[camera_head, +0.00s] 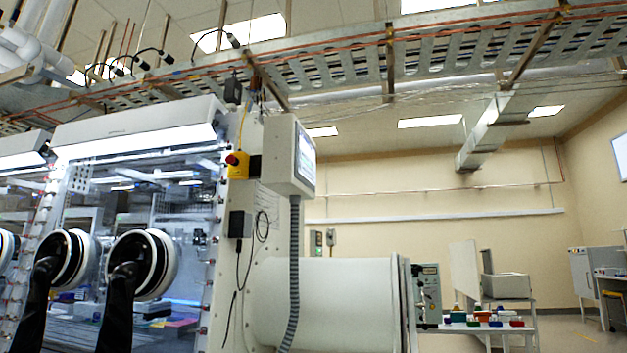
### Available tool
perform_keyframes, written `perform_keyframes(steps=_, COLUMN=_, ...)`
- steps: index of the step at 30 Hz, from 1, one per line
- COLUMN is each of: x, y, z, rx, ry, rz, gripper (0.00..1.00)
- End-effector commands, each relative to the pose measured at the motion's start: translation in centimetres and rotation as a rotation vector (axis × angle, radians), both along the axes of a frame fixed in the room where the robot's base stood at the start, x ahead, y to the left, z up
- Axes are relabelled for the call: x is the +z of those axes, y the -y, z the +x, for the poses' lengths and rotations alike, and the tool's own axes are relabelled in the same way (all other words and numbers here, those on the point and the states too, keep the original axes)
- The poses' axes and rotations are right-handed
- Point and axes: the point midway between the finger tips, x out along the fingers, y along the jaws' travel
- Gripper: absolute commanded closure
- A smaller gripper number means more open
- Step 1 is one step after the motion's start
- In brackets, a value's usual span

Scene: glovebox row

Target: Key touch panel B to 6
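A touch panel (305,159) in a white housing is mounted high on the end of the glovebox, near the middle of the head view. Its screen faces right and shows only at a steep angle, so its digits and any label cannot be read. I cannot tell whether it is panel B. A ribbed grey cable conduit (293,260) hangs from below it. My gripper is not in view.
The glovebox (130,130) with black gloves fills the left. A red emergency button (234,160) sits on its edge. A large white cylindrical chamber (330,300) juts out below the panel. A white table (515,328) with small coloured items stands at right.

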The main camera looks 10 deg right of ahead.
Motion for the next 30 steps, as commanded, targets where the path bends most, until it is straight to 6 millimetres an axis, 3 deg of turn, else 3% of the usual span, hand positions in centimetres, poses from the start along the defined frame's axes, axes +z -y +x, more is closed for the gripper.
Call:
perform_keyframes(steps=8, x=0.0, y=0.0, z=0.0, rx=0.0, ry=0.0, rz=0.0, gripper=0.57)
perform_keyframes(steps=12, x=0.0, y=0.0, z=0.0, rx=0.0, ry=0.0, rz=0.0, gripper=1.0)
perform_keyframes(steps=30, x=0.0, y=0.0, z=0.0, rx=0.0, ry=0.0, rz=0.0, gripper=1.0)
